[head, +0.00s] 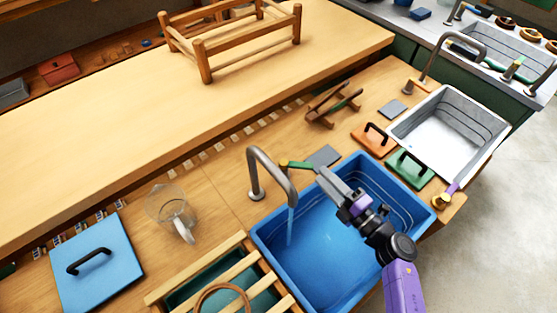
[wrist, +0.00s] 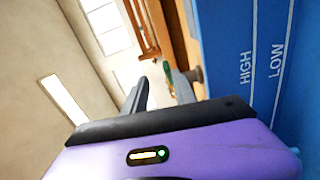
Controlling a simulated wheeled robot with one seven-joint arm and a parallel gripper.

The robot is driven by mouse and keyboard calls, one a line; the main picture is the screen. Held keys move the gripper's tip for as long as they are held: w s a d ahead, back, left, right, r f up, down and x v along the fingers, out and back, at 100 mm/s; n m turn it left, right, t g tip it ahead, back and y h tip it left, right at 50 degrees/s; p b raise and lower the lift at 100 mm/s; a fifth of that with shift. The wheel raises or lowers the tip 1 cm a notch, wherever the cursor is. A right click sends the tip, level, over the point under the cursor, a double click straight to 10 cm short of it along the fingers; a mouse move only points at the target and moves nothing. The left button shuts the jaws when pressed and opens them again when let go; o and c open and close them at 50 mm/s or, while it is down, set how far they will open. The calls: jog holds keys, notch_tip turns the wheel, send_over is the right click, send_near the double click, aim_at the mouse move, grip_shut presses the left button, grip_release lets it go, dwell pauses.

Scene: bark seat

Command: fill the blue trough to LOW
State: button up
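The blue trough (head: 262,232) is sunk in the bench, and a stream of water (head: 291,225) falls into it from a grey curved spout (head: 268,165). In the wrist view, the trough wall (wrist: 225,50) carries marked HIGH and LOW lines. Where the water surface stands against them I cannot tell. A green tap lever (head: 295,164) is at the spout's base; its green part (wrist: 168,72) also shows beyond the finger gap in the wrist view. My gripper (head: 323,172) is open and empty above the trough's back edge, close to the lever and apparently apart from it.
A slatted rack (head: 205,268) adjoins the trough on the left. A glass jug (head: 170,207) and a blue lid (head: 97,262) stand farther left. Orange (head: 374,140) and green (head: 411,168) handled lids lie between the trough and a white basin (head: 447,128). A grey tile (head: 324,156) lies behind my gripper.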

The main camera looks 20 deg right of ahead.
aim_at(305, 165)
jog(key=shift+n+g, duration=0.3)
jog(key=shift+n, duration=0.2)
jog(key=x, duration=0.5)
jog(key=f+x, duration=0.1)
jog(key=x, duration=0.1)
jog(key=shift+a, duration=0.45)
jog(key=shift+c, duration=0.4)
grip_shut()
